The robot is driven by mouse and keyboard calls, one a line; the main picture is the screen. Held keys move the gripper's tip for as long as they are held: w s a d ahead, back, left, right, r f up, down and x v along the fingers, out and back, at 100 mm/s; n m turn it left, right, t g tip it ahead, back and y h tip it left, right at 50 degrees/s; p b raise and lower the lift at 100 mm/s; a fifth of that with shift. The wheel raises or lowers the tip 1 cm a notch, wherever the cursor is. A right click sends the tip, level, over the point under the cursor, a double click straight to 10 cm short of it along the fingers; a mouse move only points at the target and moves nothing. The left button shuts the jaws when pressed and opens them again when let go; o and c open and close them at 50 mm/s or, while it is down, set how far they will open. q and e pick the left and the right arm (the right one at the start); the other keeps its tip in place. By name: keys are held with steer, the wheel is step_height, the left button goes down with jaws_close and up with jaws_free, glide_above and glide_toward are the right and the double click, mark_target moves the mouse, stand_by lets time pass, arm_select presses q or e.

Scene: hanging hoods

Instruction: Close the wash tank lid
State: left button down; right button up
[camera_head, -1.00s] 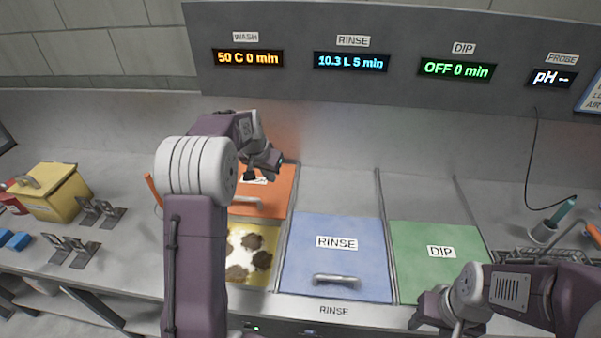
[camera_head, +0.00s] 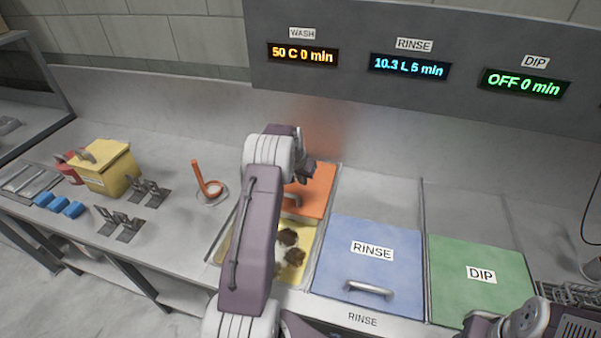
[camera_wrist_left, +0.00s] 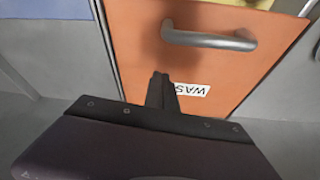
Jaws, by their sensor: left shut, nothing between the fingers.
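The orange wash lid (camera_head: 316,194) lies at the back of the wash tank, leaving the front part of the tank open. Yellowish liquid with brown, dirty lumps (camera_head: 291,254) shows in that opening. My left arm hides part of the lid and the tank. In the left wrist view, the lid (camera_wrist_left: 215,70) shows its metal bar handle (camera_wrist_left: 208,40) and an upside-down WASH label. My left gripper (camera_wrist_left: 162,88) is shut and empty, over the lid's label side; I cannot tell if it touches. My right gripper is not clearly visible; only part of my right arm shows at bottom right.
The blue RINSE lid (camera_head: 369,268) and green DIP lid (camera_head: 480,285) are flat to the right. The back wall limits room behind.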

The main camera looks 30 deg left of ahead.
arm_select(q)
steer(key=shift+x, duration=1)
steer(key=shift+s+d+p, duration=0.1)
steer(key=shift+s+p, duration=0.3)
steer(key=shift+s, duration=0.05)
steer(key=shift+s+d+f+p, duration=0.1)
steer(key=shift+s+f+p, duration=0.05)
steer(key=shift+s, duration=0.35)
steer(key=shift+s+d+f+p, duration=0.1)
steer(key=shift+s+p, duration=0.05)
steer(key=shift+s, duration=0.9)
steer(key=shift+f, duration=0.1)
steer(key=shift+w, duration=0.1)
